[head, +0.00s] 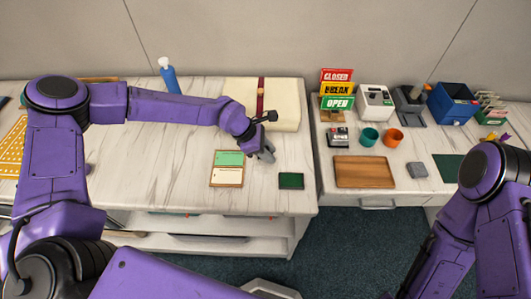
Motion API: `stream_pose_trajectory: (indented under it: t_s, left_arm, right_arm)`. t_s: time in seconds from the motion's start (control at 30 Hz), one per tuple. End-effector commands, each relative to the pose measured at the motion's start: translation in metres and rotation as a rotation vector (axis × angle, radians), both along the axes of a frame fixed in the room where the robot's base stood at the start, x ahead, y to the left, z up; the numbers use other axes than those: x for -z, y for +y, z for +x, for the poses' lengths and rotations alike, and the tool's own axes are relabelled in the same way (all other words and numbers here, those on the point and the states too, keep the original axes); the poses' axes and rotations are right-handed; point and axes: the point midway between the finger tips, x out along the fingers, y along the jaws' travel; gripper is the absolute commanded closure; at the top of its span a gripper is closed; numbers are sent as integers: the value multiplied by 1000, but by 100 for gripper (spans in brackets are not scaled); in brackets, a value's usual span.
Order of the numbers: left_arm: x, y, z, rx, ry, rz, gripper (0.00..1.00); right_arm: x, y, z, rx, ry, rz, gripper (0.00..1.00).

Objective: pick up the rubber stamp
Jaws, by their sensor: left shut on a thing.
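My left gripper (265,153) is over the left table, just right of a framed card tray. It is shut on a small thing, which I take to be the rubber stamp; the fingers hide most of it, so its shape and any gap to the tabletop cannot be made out. The framed tray (227,169) holds a green card and a cream card. A dark green pad (291,181) lies to the right and nearer the front edge. My right arm shows at the right, but its gripper is out of view.
A cream cloth or folder with a red band (285,112) lies behind the gripper. A blue bottle (169,78) stands at the back. The right table holds a wooden tray (364,172), two cups, signs (336,103) and a blue bin (452,103). The left table's middle is clear.

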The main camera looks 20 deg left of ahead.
Motion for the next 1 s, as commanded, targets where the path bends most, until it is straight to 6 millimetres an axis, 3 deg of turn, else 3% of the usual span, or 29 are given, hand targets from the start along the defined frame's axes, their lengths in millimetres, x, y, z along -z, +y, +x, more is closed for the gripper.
stream_pose_trajectory:
  t_s: [0.17,0.3,0.53,0.7,0.8,1.0]
  left_arm:
    - [-6,0,0,-1,0,-1,100]
    - [-29,0,1,-1,-4,-2,100]
    - [-91,20,-48,-2,-8,-6,100]
    - [-112,38,-95,-2,-4,-7,100]
    - [-121,45,-113,-1,-3,-5,100]
    - [-130,52,-129,-1,0,-2,100]
  right_arm:
    - [2,0,0,0,0,0,48]
    - [9,0,0,0,0,0,48]
    - [27,0,0,0,0,0,48]
    - [37,0,0,0,0,0,48]
    - [39,0,0,0,0,0,48]
    - [40,0,0,0,0,0,48]
